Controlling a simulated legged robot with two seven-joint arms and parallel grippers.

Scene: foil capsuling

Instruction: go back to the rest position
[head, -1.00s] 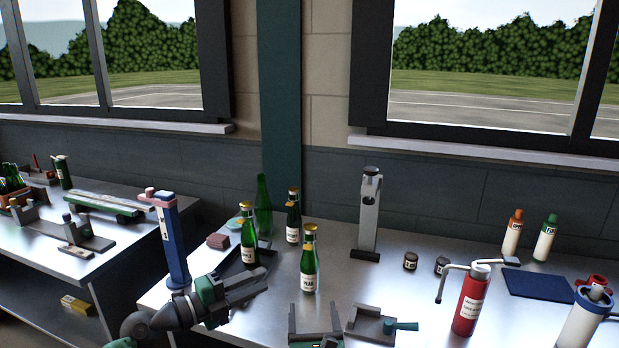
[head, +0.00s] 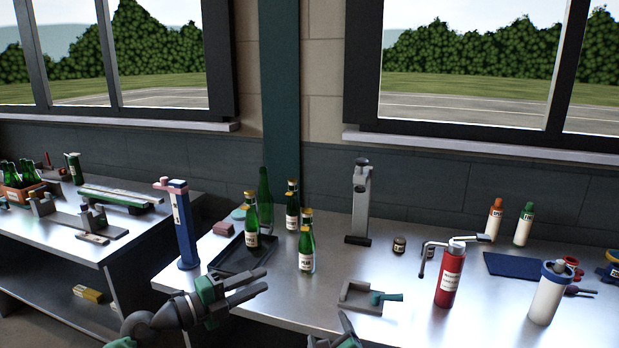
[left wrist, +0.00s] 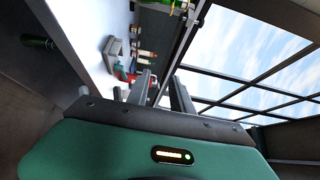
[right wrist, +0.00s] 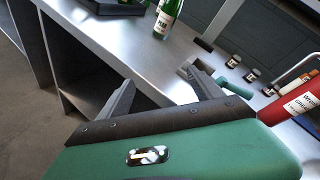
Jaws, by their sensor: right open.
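My left gripper (head: 262,285) is open and empty, held in front of the bench's near left edge. Its two spread fingers also show in the left wrist view (left wrist: 162,90). My right gripper (head: 335,338) is low at the bottom edge of the head view, mostly cut off. In the right wrist view (right wrist: 160,92) its fingers are wide apart with nothing between them. Several green bottles stand on the bench, one with a label (head: 305,262) nearest the front. Both grippers are apart from the bottles.
The metal bench (head: 410,318) holds a grey cradle with a teal handle (head: 358,296), a red bottle (head: 450,277), a white canister (head: 548,295), a grey upright device (head: 360,205) and a dark tray (head: 225,262). A blue post (head: 185,230) stands at the left corner.

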